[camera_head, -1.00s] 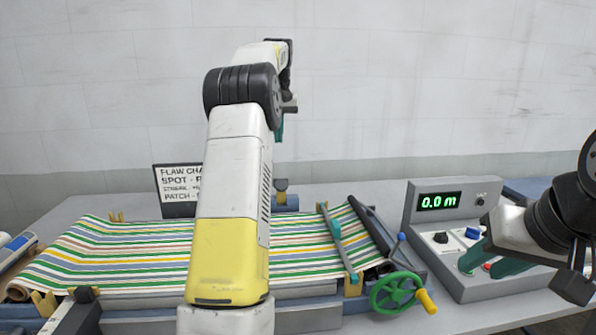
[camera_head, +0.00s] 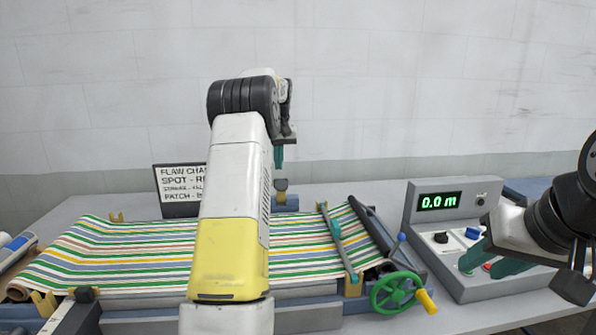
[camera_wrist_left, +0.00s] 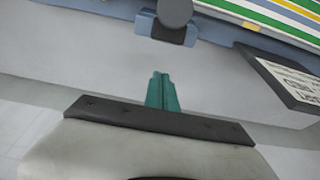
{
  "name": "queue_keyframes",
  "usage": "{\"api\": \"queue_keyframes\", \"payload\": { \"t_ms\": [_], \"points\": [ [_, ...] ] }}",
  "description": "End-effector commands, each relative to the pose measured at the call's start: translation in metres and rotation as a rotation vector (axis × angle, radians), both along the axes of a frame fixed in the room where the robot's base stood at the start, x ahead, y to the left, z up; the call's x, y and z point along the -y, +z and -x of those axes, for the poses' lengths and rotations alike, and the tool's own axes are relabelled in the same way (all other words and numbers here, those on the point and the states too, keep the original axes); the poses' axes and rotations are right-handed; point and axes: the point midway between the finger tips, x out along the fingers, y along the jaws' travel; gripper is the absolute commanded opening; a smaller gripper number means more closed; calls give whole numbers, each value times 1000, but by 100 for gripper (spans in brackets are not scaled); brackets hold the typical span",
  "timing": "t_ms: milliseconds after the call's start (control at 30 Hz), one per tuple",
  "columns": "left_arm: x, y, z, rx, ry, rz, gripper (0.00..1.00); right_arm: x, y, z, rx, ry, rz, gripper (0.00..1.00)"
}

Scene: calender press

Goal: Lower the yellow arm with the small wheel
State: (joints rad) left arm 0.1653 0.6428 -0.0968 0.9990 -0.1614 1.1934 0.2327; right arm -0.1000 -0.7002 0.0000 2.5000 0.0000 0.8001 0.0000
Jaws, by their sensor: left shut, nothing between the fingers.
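In the left wrist view a dark round part (camera_wrist_left: 175,12) sits in a blue bracket (camera_wrist_left: 146,24). My left gripper (camera_head: 279,165) is shut and empty, just above the dark part in the head view; its teal fingertips show in the left wrist view (camera_wrist_left: 161,78), apart from the bracket. My right gripper (camera_head: 487,264) is open at the console.
The striped web (camera_head: 115,255) lies across the machine, partly hidden by my left arm. A flaw chart sign (camera_head: 181,190) stands at the back left. A green handwheel (camera_head: 393,292) and the grey console (camera_head: 480,287), its display (camera_head: 438,201) reading 0.0 m, are on the right.

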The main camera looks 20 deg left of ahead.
Motion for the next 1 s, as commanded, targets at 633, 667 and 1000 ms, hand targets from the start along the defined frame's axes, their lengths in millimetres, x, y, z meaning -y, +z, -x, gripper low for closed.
{"api": "queue_keyframes", "payload": {
  "t_ms": [633, 667, 1000],
  "points": [
    [15, -17, 31, 2, -1, -1, 0, 0, 0, 0, 0, 0, 0, 36],
    [15, -17, 31, 2, -1, -1, 0, 0, 0, 0, 0, 0, 0, 36],
    [17, -16, 34, 23, 0, -11, 0, 0, 0, 0, 0, 0, 0, 36]
  ]
}}
